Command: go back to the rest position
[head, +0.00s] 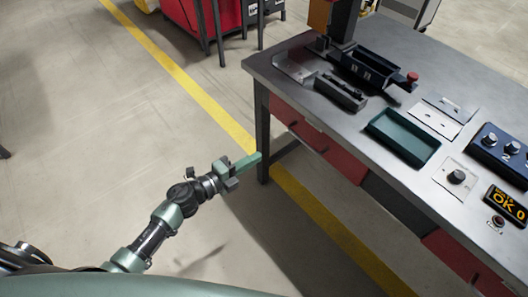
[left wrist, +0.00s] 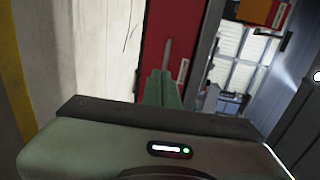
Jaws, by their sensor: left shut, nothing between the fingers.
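My left gripper (head: 250,160) is out over the floor, to the left of the workbench (head: 445,85), with its green fingers together and nothing between them. It is apart from the bench in the head view. In the left wrist view the closed green fingers (left wrist: 160,88) show in front of a red panel with a light handle. My right gripper is in neither view.
On the bench are a green tray (head: 402,137), a dark fixture (head: 365,68), a blue box with knobs (head: 500,150) and an "OK 0" display (head: 505,203). A yellow line (head: 190,82) crosses the floor. The floor left of my arm is clear.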

